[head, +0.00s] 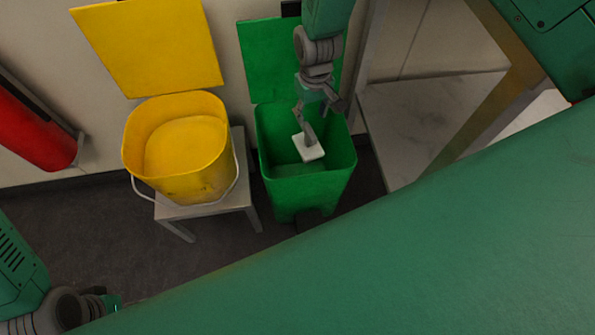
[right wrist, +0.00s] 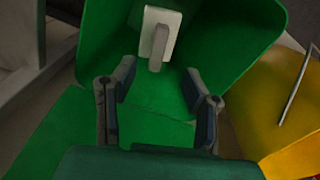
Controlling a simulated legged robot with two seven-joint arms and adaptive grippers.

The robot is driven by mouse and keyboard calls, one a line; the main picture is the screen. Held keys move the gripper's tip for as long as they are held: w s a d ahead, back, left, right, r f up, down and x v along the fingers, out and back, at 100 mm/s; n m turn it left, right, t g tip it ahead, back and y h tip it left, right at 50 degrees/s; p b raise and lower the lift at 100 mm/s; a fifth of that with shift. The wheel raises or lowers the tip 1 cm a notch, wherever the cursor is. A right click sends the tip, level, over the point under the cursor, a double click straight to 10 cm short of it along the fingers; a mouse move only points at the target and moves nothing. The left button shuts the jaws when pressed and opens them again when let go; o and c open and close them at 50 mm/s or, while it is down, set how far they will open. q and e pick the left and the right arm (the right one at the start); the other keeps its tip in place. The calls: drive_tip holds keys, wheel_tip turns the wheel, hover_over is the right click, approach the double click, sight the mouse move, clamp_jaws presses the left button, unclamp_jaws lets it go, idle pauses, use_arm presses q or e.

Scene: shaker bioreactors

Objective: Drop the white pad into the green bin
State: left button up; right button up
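The white pad (head: 311,152), a small pale block with a grey stub, shows over the opening of the green bin (head: 305,190). In the right wrist view the pad (right wrist: 153,33) lies beyond my fingertips, against the green bin's inside (right wrist: 215,40). My right gripper (head: 322,120) is above the bin's opening with its fingers spread; in the right wrist view the gripper (right wrist: 160,72) is open, with nothing between its fingers. Whether the pad is falling or resting I cannot tell. My left gripper (head: 100,301) is partly in view at the lower left, its fingers unclear.
A yellow bin (head: 190,185) with its lid raised stands on a small grey stool (head: 240,180) left of the green bin. The green lid (head: 262,60) stands open behind. A pale table (head: 420,110) is on the right, a red cylinder (head: 30,130) on the left wall.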

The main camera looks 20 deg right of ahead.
drive_tip(key=shift+r, duration=0.1)
wheel_tip(320, 180, up, 12)
idle(0.5)
idle(0.5)
